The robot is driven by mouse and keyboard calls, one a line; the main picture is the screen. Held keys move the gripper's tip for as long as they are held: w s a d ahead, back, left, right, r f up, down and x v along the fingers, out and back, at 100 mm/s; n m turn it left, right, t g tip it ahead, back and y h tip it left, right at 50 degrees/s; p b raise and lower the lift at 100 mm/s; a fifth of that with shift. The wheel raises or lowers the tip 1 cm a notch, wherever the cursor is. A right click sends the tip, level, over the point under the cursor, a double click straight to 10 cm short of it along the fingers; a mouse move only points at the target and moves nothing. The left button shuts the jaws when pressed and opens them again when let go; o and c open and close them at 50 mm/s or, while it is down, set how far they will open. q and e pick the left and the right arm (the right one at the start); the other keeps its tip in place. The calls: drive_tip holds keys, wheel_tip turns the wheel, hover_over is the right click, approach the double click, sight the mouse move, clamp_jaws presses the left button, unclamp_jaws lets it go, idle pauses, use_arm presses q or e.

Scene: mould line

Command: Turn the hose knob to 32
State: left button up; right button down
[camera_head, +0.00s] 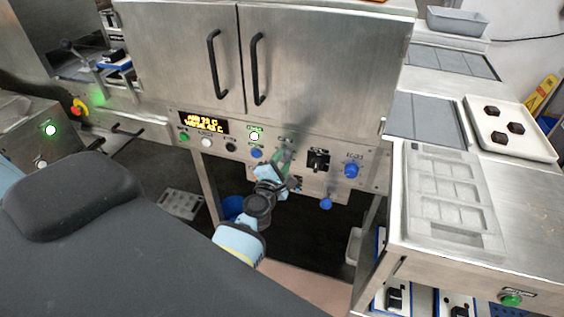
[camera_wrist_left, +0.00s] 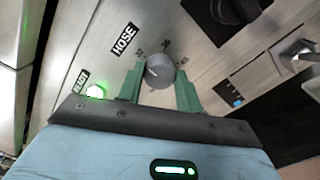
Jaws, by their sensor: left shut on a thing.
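The hose knob (camera_wrist_left: 160,70) is a grey round knob on the steel panel, with the HOSE label (camera_wrist_left: 123,40) to its left in the left wrist view. Small number marks sit around its upper side; the leftmost looks like 32, the others are hard to read. A short light line shows on the knob's face, but I cannot tell which mark it points at. My left gripper (camera_wrist_left: 161,92) has its green fingers shut on the knob, one on each side. In the head view the left gripper (camera_head: 284,160) reaches the panel and hides most of the knob. My right gripper is not in view.
A lit green button (camera_wrist_left: 95,91) sits left of the knob. In the head view, a black switch (camera_head: 318,160) and a blue knob (camera_head: 351,171) are on the right. A yellow-lit display (camera_head: 204,122) is at left. Cabinet doors with black handles (camera_head: 256,68) are above.

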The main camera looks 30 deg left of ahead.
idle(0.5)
use_arm(q)
drive_tip(key=o, duration=1)
